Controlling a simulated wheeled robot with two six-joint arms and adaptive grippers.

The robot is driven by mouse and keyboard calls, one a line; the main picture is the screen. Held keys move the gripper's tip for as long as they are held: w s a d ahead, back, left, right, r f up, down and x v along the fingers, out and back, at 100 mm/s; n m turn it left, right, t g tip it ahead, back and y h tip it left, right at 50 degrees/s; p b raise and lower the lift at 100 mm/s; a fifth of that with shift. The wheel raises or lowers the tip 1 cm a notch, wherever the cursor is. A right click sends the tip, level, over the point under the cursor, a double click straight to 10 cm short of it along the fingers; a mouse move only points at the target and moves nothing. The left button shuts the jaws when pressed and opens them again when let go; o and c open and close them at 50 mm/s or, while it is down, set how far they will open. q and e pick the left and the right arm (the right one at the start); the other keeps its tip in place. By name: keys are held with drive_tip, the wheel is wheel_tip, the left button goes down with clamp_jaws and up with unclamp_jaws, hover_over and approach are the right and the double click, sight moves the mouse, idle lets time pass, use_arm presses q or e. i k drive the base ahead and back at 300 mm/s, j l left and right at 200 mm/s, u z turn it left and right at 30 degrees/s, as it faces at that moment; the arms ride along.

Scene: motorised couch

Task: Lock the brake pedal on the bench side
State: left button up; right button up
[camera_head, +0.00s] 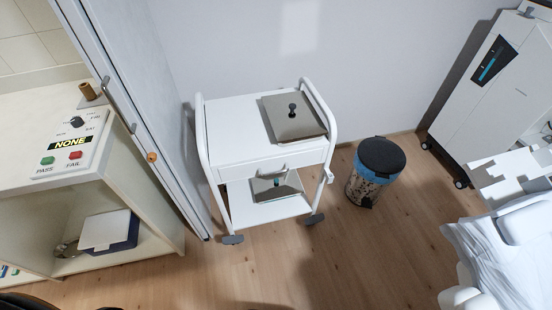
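A white two-shelf trolley (232,130) stands against the back wall, left of centre. At its front feet are two small grey flat parts that look like pedals. The left one (233,239) is on the side toward the bench (150,205), and the right one (315,219) is on the side toward the bin. Whether either is pressed down or raised is too small to tell. The trolley's rear feet are hidden. Neither of my grippers is in view.
A bin with a black lid (381,157) stands right of the trolley. A sliding door edge (150,120) separates the bench and its PASS/FAIL panel (72,152) from the trolley. A white draped couch (500,255) fills the lower right. Wood floor (290,265) before the trolley is clear.

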sight(236, 239)
drive_tip(key=u, duration=0.9)
